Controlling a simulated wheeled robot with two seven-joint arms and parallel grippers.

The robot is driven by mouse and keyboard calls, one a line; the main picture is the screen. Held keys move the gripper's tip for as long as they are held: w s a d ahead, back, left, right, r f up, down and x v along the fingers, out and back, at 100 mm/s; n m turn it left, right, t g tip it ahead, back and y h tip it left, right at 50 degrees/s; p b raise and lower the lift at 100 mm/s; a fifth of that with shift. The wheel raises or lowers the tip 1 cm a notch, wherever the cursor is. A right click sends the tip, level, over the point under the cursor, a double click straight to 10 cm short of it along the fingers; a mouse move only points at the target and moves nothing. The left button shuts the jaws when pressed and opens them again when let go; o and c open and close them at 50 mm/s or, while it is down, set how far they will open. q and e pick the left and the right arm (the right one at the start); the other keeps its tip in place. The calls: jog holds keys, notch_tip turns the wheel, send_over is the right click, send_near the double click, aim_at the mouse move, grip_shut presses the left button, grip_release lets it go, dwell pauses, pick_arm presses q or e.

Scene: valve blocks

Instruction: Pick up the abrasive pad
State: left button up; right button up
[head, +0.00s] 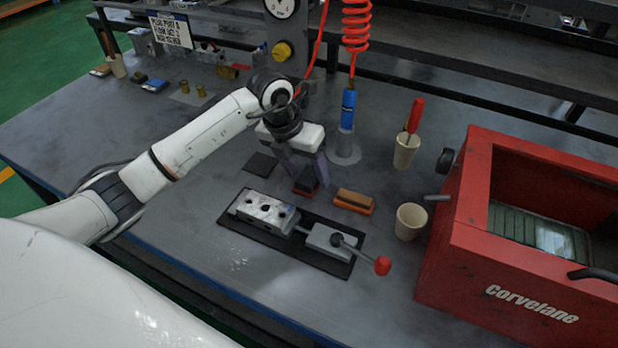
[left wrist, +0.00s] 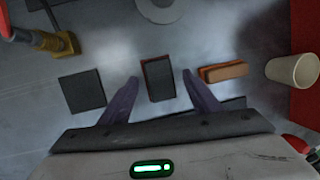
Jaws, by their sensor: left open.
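A dark rectangular pad with an orange-red edge (head: 306,184) lies on the bench behind the valve block; it also shows in the left wrist view (left wrist: 159,79). I take it for the abrasive pad. My left gripper (head: 309,174) points down over it, open. In the left wrist view its two purple fingers (left wrist: 161,77) stand apart on either side of the pad, with gaps showing. Whether the fingertips reach the pad's height is hard to tell. My right gripper is in neither view.
A thin dark square (head: 260,164) lies left of the pad and a brown-and-orange block (head: 354,201) right. The valve block (head: 265,212) sits in front, beside a red-knobbed lever (head: 382,265). Cups (head: 410,221) and a red cabinet (head: 470,245) stand right. Bench at front left is clear.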

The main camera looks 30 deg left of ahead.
pick_arm(q)
jog(key=c, duration=1.2)
